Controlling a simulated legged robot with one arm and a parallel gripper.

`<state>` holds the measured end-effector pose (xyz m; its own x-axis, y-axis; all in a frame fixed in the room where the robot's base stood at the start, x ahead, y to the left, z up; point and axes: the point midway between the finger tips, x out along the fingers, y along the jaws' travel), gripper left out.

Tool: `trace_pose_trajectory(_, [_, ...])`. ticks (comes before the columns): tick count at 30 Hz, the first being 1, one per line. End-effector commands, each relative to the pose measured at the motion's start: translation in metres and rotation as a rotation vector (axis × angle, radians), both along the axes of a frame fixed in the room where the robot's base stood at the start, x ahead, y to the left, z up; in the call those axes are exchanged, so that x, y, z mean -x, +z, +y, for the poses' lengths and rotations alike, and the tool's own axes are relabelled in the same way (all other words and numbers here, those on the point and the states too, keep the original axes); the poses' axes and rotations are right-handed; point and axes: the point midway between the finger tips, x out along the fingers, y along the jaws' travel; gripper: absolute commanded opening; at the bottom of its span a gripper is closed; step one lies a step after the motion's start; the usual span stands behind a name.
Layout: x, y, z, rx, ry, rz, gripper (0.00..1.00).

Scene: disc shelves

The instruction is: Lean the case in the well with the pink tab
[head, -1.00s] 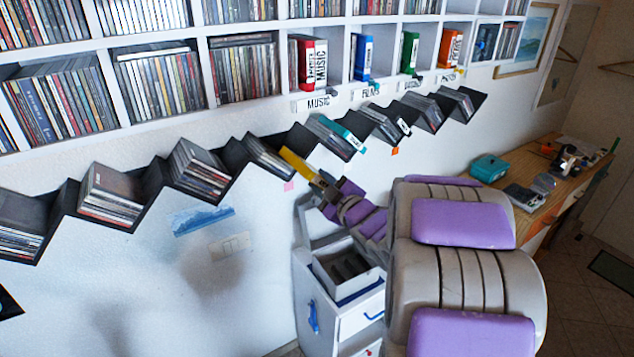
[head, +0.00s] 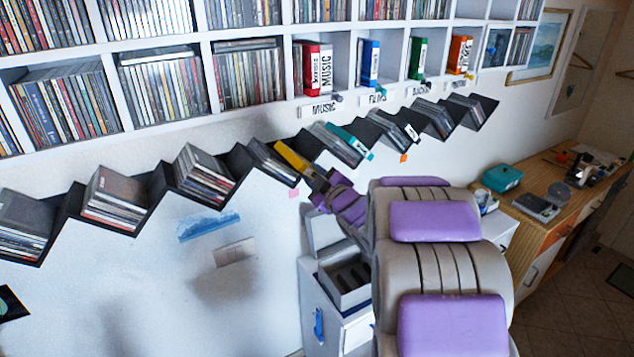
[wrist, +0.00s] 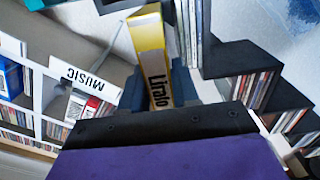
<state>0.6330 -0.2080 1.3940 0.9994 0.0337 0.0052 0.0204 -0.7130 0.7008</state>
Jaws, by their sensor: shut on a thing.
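My gripper (head: 316,178) is shut on a yellow case (head: 291,156). In the wrist view, the yellow case (wrist: 150,50) has a white strip with black lettering and sits between the two fingers of my gripper (wrist: 157,88). The pink tab (head: 294,193) is on the wall just under a valley of the black zigzag shelf (head: 238,160). That well holds dark cases (head: 272,162) leaning on its left slope. The yellow case is at this well, tilted, close to its right side. I cannot tell whether it touches the shelf. The fingertips are small in the head view.
Teal-edged cases (head: 345,141) lean in the well to the right, and an orange tab (head: 404,158) marks another. White cubbies with coloured binders (head: 318,70) and labels are above. A white drawer unit (head: 325,300) stands below my arm. A wooden desk (head: 560,215) is at right.

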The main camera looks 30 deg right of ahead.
Motion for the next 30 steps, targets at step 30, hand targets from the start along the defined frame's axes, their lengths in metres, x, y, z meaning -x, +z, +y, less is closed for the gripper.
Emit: trace_pose_trajectory(30, [-0.078, -0.004, 0.007, 0.002, 0.001, 0.000, 0.00])
